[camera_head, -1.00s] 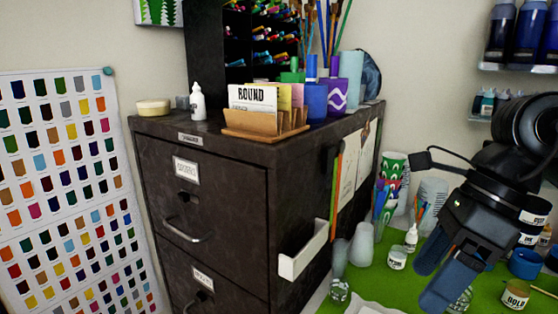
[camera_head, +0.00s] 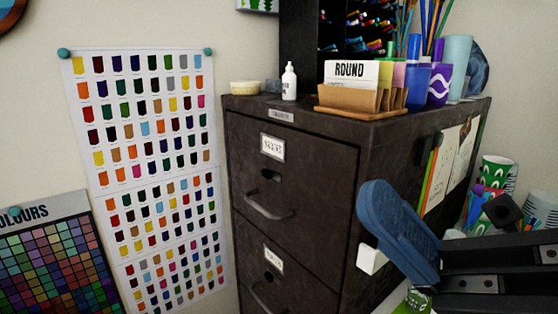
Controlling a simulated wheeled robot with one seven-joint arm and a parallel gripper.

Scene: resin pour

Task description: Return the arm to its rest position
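My gripper (camera_head: 398,230) is at the lower right, in front of the right side of the dark filing cabinet (camera_head: 295,205). One blue finger pad shows clearly, pointing up and to the left, with black finger links behind it running off the right edge. The other fingertip does not show clearly, so I cannot tell how far apart the fingers are. I see nothing held against the visible pad. The rest of my arm is mostly out of the picture.
On the cabinet stand a card holder (camera_head: 360,98), a white bottle (camera_head: 289,82), a round tub (camera_head: 245,88) and purple cups (camera_head: 440,85). A white holder (camera_head: 371,259) on its side is partly hidden by my gripper. Colour charts (camera_head: 150,150) hang left. Patterned cups (camera_head: 497,172) stand right.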

